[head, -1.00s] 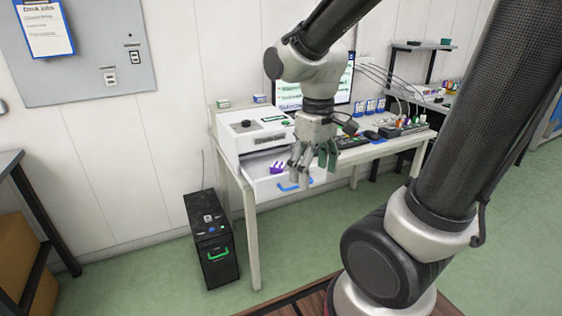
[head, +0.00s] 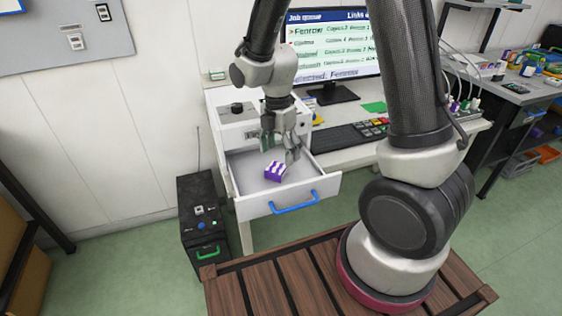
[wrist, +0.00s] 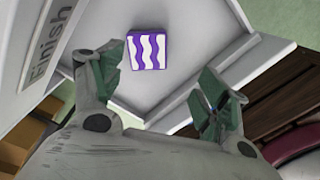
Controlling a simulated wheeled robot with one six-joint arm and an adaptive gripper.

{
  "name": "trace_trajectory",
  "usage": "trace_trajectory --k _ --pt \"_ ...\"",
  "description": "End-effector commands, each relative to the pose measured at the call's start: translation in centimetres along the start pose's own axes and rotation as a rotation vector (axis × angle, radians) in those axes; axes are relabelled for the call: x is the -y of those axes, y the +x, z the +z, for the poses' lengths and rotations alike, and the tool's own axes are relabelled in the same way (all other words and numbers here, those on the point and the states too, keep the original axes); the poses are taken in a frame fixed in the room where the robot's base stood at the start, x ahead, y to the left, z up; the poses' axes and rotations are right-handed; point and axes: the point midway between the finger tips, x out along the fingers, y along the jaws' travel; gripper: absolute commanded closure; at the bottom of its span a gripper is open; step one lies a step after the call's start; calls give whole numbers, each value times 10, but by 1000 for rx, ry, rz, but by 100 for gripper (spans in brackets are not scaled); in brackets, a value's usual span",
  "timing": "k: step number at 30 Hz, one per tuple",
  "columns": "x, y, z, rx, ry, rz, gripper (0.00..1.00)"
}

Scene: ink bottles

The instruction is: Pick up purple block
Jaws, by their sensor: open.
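The purple block (head: 276,171) has white wavy stripes and lies in the open white drawer (head: 292,205) under the white machine. In the wrist view the purple block (wrist: 147,51) sits on the drawer floor, beyond and between my fingertips. My gripper (head: 280,145) is above the drawer, pointing down, just above and behind the block in the head view. In the wrist view my gripper (wrist: 165,75) has its green-padded fingers spread wide with nothing between them. The fingers appear apart from the block.
The drawer has a blue handle (head: 293,203) and raised walls. The white machine (head: 240,125) stands behind it. A keyboard (head: 345,136) and a monitor (head: 330,50) are on the desk to the right. A black box (head: 205,225) stands on the floor at left.

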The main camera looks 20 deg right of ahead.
Motion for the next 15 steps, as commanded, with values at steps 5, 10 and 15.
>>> trace_trajectory --k 5,10,15 --pt "-9 -1 1 7 -194 35 25" --pt "-12 1 1 11 -305 45 25" --pt "-12 18 1 11 -325 41 25"
